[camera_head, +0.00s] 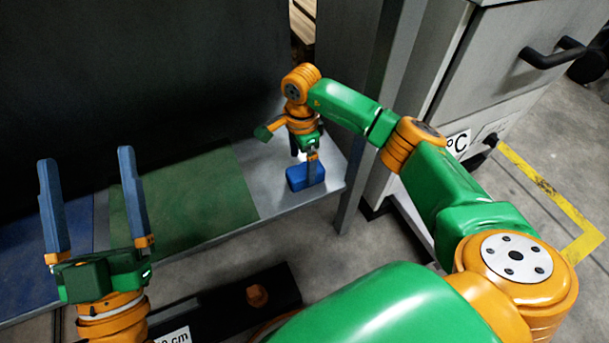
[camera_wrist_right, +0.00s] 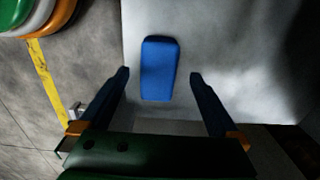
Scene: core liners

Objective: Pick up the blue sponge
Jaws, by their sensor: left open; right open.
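The blue sponge (camera_head: 300,178) lies on the bare metal right end of the bench in the head view. In the right wrist view the sponge (camera_wrist_right: 158,68) is a blue rounded block, ahead of the fingertips and roughly midway between them. My right gripper (camera_wrist_right: 160,78) is open and empty. In the head view my right gripper (camera_head: 305,158) is over the sponge, its fingers partly hidden; I cannot tell whether it touches. My left gripper (camera_head: 83,165) is open and empty at the lower left, fingers pointing up.
The metal bench (camera_head: 325,165) carries a green mat (camera_head: 185,195) and a blue mat (camera_head: 45,250) to the left. A dark panel (camera_head: 140,80) stands behind it. A grey cabinet (camera_head: 500,50) with a black handle stands at the right. A yellow line (camera_head: 535,185) marks the floor.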

